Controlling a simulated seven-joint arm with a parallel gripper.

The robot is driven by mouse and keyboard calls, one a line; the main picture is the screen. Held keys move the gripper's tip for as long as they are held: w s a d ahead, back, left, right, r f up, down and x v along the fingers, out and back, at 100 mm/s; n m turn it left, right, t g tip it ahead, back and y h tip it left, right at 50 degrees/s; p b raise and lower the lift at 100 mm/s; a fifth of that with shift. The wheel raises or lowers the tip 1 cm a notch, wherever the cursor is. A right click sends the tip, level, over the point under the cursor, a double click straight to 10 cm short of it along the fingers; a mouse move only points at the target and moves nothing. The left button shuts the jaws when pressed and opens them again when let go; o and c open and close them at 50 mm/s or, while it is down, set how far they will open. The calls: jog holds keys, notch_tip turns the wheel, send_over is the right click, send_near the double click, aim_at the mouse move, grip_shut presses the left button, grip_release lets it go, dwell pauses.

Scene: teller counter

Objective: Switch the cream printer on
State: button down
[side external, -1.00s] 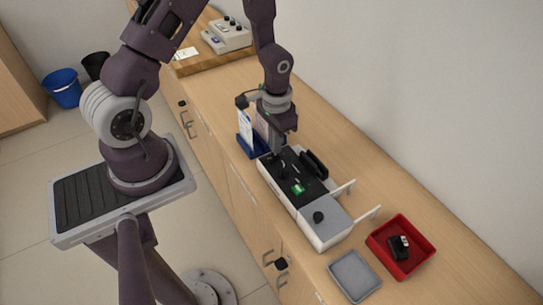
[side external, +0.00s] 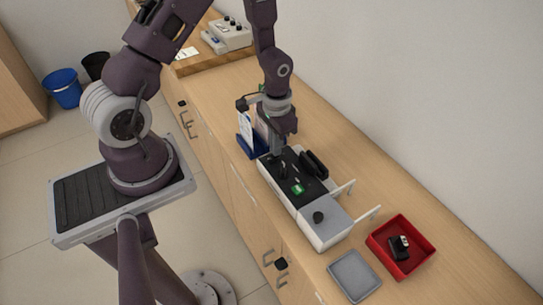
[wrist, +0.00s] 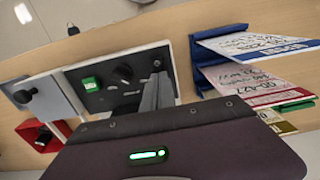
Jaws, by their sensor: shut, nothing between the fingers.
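A long white-to-cream machine (side external: 333,235) lies on the counter below my gripper; I cannot tell for certain that it is the printer. Its black panel carries a green switch (side external: 298,189), which also shows in the wrist view (wrist: 91,85), a black knob (wrist: 123,74) and small levers. I cannot read the switch's position. My gripper (side external: 279,154) is shut and empty, pointing down over the end of the panel near the blue card holder. In the wrist view its fingers (wrist: 157,92) are right of the knob and hide part of the panel. I cannot tell whether they touch it.
A blue holder with printed cards (wrist: 207,73) stands close beside the fingers. A red tray (side external: 428,242) with a black object and a grey tray (side external: 345,284) lie past the machine's other end. Another pale device (side external: 228,36) sits on the raised wooden counter at the back.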

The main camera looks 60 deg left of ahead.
jog(key=shift+f, duration=0.5)
jog(key=s+d+r+t+y, duration=0.1)
jog(key=s+d+r+t, duration=0.1)
jog(key=r, duration=1)
jog(key=s+d+r+t, duration=0.1)
jog(key=s+r, duration=0.2)
jog(key=r, duration=1)
jog(key=s+d+r+t, duration=0.1)
jog(key=s+d+r, duration=0.1)
jog(key=s, duration=0.3)
jog(key=s+d+r+t+h, duration=0.1)
jog(key=s+d+r, duration=0.1)
jog(key=s+r, duration=0.2)
jog(key=shift+s+d+r+t, duration=0.2)
jog(key=shift+s+r+t, duration=0.15)
jog(key=shift+s, duration=0.7)
